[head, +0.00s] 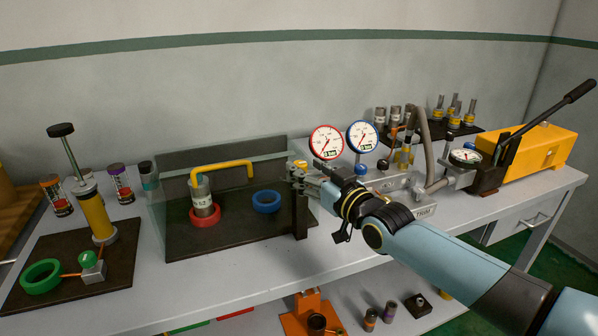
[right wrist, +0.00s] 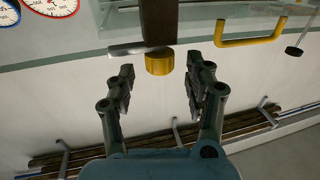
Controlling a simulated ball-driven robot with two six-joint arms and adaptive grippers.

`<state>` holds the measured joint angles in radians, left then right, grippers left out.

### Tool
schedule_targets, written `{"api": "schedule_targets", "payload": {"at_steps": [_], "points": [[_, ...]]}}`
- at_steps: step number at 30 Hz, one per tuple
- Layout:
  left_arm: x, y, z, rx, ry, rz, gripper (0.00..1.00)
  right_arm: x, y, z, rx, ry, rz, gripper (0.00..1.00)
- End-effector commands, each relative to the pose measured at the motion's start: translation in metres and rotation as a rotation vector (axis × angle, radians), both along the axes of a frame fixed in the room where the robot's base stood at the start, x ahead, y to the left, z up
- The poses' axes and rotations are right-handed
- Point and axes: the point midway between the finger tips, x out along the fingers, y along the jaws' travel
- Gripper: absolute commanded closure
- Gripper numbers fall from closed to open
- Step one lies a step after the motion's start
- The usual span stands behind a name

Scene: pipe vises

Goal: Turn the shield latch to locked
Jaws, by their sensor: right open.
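The clear shield (head: 227,215) is a see-through box with a yellow bar handle (head: 222,166), which also shows in the right wrist view (right wrist: 252,40). A dark post (head: 299,213) stands at its right end. In the right wrist view, a yellow round knob (right wrist: 160,63) and a silver bar (right wrist: 140,48) show at this post (right wrist: 158,20), and I take them for the latch. My right gripper (head: 303,177) is at the post's top and partly hides the latch in the head view. Its fingers (right wrist: 161,78) are open, one each side of the knob, with gaps. My left gripper is out of view.
Behind the shield wall stand a grey cylinder (head: 202,193) in a red ring (head: 205,217) and a blue ring (head: 266,201). Red and blue gauges (head: 326,142) stand close right of my gripper. A yellow pump (head: 535,147) is farther right.

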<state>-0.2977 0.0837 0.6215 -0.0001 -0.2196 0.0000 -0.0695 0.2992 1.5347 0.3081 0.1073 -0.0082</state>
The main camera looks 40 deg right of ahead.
Motion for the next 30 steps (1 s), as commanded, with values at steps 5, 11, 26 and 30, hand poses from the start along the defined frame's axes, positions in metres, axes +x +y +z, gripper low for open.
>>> {"api": "schedule_targets", "payload": {"at_steps": [5,11,26,30], "points": [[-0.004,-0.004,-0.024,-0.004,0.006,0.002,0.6,0.024,0.0,-0.005,0.0,-0.001,0.0,0.47],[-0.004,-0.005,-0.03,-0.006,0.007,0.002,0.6,0.034,-0.001,-0.002,0.001,0.001,-0.001,0.47],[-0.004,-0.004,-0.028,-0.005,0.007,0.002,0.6,0.034,-0.001,0.0,0.0,0.001,0.0,0.81],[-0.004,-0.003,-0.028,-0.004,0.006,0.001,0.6,0.034,-0.001,0.0,0.0,0.001,0.0,0.99]]}}
